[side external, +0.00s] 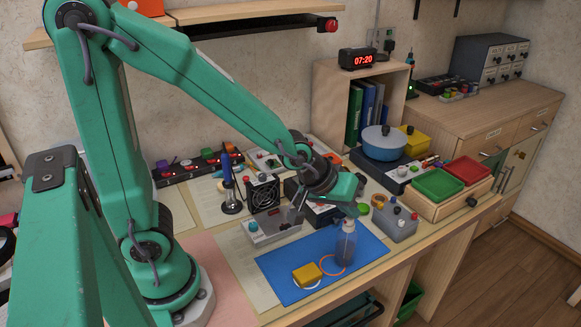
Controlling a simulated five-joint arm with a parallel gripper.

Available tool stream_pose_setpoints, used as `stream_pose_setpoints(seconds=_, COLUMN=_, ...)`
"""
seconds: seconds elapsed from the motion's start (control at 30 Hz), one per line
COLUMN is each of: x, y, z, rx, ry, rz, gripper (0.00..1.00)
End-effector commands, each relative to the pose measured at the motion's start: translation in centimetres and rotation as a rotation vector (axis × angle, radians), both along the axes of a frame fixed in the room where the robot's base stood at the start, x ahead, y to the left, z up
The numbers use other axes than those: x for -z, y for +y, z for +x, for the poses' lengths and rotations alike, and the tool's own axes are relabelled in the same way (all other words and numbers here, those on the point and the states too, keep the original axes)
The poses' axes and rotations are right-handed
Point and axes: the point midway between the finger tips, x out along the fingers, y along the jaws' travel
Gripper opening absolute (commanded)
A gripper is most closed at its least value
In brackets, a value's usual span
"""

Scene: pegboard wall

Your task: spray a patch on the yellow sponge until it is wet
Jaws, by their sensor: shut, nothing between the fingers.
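The yellow sponge (307,273) lies near the front of the blue mat (284,289). No wet patch can be made out on it at this size. My gripper (350,203) is shut and empty, right above the bottle's top in the picture. The gripper partly hides the spray head, and I cannot tell whether they touch.
An orange ring (333,265) lies between sponge and bottle, and a white ring lies by the sponge. A grey box with knobs (395,222) stands right of the bottle. Green (438,184) and red (467,170) trays sit further right. Several devices crowd the bench behind the mat.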

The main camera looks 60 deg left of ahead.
Motion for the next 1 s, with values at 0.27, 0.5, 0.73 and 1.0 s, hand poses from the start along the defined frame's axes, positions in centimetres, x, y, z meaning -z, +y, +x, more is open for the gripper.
stream_pose_setpoints(seconds=0.27, x=-0.2, y=0.0, z=0.0, rx=0.000, ry=0.001, rz=0.000, gripper=0.00)
stream_pose_setpoints(seconds=0.5, x=-1.2, y=0.0, z=0.0, rx=0.000, ry=0.000, rz=0.000, gripper=0.00)
stream_pose_setpoints(seconds=0.73, x=-1.8, y=0.0, z=0.0, rx=0.000, ry=0.000, rz=0.000, gripper=0.00)
stream_pose_setpoints(seconds=1.0, x=-1.9, y=0.0, z=0.0, rx=0.000, ry=0.000, rz=0.000, gripper=0.00)
